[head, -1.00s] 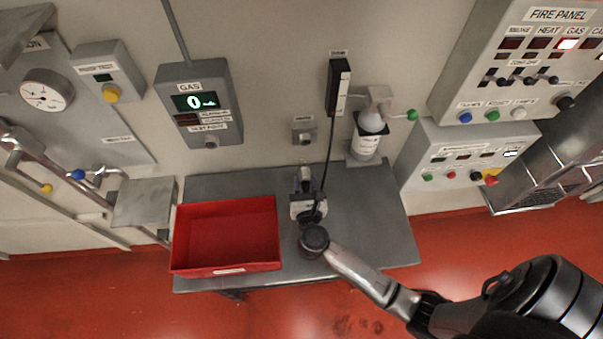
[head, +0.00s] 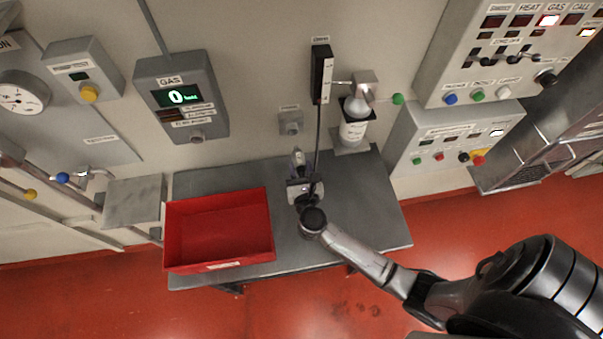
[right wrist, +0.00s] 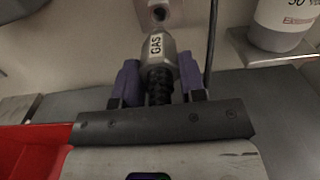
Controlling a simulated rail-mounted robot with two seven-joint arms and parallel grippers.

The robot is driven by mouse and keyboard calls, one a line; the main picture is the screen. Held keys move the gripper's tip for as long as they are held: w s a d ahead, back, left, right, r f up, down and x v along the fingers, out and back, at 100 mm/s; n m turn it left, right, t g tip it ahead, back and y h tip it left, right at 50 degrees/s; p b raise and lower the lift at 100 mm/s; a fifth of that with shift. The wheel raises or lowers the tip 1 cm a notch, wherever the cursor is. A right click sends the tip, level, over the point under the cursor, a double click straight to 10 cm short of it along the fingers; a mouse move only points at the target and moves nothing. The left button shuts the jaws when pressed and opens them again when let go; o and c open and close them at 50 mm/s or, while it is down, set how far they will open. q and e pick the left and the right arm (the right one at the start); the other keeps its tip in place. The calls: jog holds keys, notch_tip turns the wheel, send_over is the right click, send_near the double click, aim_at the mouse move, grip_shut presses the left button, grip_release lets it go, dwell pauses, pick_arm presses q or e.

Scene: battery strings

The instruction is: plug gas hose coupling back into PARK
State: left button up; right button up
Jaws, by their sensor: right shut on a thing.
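My right gripper (head: 298,165) is shut on the grey gas hose coupling. In the right wrist view the coupling (right wrist: 158,52) carries a "GAS" label, sits between the two purple fingers (right wrist: 158,82) and points at the wall. The PARK socket (head: 290,122) is a small grey wall box with a round port, above the table. It also shows in the right wrist view (right wrist: 158,12), just beyond the coupling's tip. The tip appears apart from the port; the exact gap is hard to tell. My left gripper is not in view.
A black hose (head: 318,135) hangs from a black wall box (head: 321,72), just right of the gripper. A bottle (head: 354,128) stands on a bracket to the right. A red bin (head: 218,265) sits on the grey table (head: 370,215) at left. The table's right part is clear.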

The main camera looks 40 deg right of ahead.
aim_at(296, 146)
jog(key=shift+x, duration=1.5)
jog(key=shift+w+d, duration=0.2)
jog(key=shift+w, duration=0.05)
dwell(0.8)
jog(key=shift+x, duration=0.8)
jog(key=shift+b+x, duration=0.4)
jog(key=shift+x, duration=0.6)
jog(key=o, duration=1.2)
jog(key=shift+a, duration=0.1)
